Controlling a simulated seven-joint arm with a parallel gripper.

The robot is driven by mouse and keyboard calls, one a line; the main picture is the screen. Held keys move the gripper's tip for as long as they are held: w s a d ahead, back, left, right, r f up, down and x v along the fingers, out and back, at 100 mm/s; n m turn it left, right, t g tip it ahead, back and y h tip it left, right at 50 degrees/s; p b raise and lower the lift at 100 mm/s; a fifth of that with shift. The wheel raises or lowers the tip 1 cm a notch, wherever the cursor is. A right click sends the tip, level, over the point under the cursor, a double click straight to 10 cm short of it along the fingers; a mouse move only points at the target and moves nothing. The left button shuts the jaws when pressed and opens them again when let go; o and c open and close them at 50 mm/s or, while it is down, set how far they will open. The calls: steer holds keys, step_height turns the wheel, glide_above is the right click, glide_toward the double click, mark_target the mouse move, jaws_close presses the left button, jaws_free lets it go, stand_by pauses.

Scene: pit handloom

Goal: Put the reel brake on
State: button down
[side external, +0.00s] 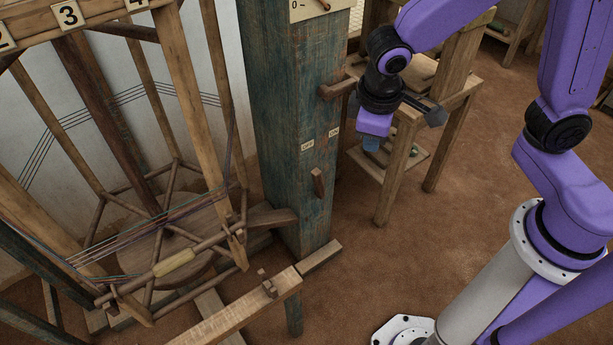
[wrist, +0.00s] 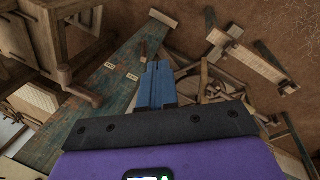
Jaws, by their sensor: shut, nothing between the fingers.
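A teal-painted wooden post (side external: 285,110) carries a small wooden lever (side external: 318,183), below an OFF label (side external: 307,145) on the left and an ON label (side external: 334,132) on the right. The lever leans slightly, its upper end toward the left. I cannot tell for certain which label it is set to. In the wrist view both labels show on the post (wrist: 95,95), left of my fingers. The lever (wrist: 143,50) is small and dark beside the fingertips. My gripper (side external: 372,144) is shut and empty, pointing down to the right of the post, apart from the lever in the side view.
A wooden peg (side external: 335,88) sticks out of the post above the labels, close to my wrist. A wooden stand (side external: 405,140) is behind my gripper. The wooden reel (side external: 165,215) with coloured threads is at left. A beam (side external: 240,310) crosses the foreground. Brown floor lies open at right.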

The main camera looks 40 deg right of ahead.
steer(key=w+a+f+m+h, duration=0.1)
steer(key=w+a+f+m, duration=0.3)
steer(key=w, duration=0.5)
steer(key=w+a+f+m+h, duration=0.1)
steer(key=w+f+m, duration=0.1)
steer(key=w+f, duration=0.2)
steer(key=w+f+m+t+h, duration=0.1)
steer(key=w+f, duration=0.3)
steer(key=f, duration=0.6)
steer(key=w+a+f+m+t+h, duration=0.1)
steer(key=w+f, duration=0.3)
steer(key=f, duration=0.4)
steer(key=shift+a+m, duration=0.35)
steer(key=shift+m, duration=0.55)
steer(key=shift+f, duration=0.15)
steer(key=w+d+f, duration=0.2)
steer(key=d+f, duration=0.5)
steer(key=d, duration=0.2)
steer(key=shift+w+f, duration=0.3)
steer(key=shift+d, duration=0.2)
